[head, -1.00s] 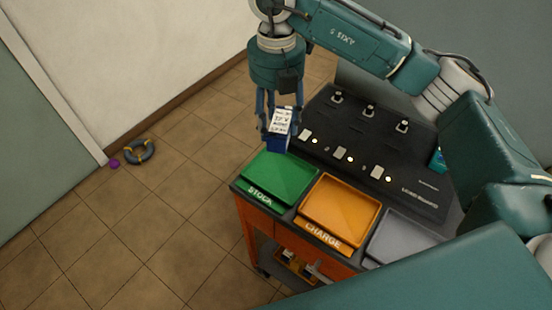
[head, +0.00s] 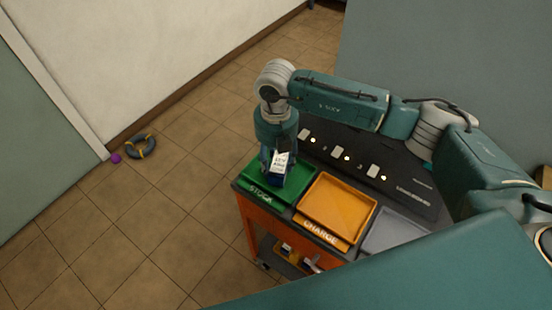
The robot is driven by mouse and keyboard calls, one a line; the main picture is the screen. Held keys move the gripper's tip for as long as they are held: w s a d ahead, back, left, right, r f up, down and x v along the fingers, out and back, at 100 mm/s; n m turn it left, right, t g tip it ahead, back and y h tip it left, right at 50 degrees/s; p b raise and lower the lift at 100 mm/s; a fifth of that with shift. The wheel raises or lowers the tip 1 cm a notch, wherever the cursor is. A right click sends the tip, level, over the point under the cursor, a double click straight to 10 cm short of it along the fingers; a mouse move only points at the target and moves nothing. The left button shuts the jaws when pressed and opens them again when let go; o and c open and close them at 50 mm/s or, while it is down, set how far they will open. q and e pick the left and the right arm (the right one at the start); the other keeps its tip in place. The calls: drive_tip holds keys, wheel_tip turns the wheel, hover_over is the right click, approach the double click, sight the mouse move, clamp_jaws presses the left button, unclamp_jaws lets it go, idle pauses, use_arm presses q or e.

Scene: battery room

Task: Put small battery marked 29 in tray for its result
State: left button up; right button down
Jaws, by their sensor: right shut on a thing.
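A small dark blue battery with a white label (head: 279,168) is held in my right gripper (head: 276,172). The print on the label is too small to read with certainty. The gripper points down and is shut on the battery, over the green STOCK tray (head: 257,188). I cannot tell whether the battery touches the tray floor. The orange CHARGE tray (head: 338,208) beside it looks empty. A grey tray (head: 392,233) at the right is partly hidden by my own body, and its name does not show. My left gripper is not in view.
The trays sit on an orange cart (head: 268,222) with a black device (head: 405,185) with lit spots behind them. Loose items lie on the cart's lower shelf. A grey ring (head: 140,147) and a purple ball (head: 116,158) lie on the open tiled floor at the left.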

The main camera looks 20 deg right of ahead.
sight(276, 161)
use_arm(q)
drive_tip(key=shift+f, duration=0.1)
use_arm(e)
drive_tip(key=shift+a, duration=0.1)
drive_tip(key=c, duration=1.1)
unclamp_jaws()
drive_tip(key=shift+o, duration=1.1)
drive_tip(key=shift+r, duration=0.15)
drive_tip(key=shift+r+b, duration=0.3)
drive_tip(key=shift+r, duration=0.1)
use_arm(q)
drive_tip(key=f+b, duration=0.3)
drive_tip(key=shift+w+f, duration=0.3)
use_arm(e)
wheel_tip(276, 161, up, 11)
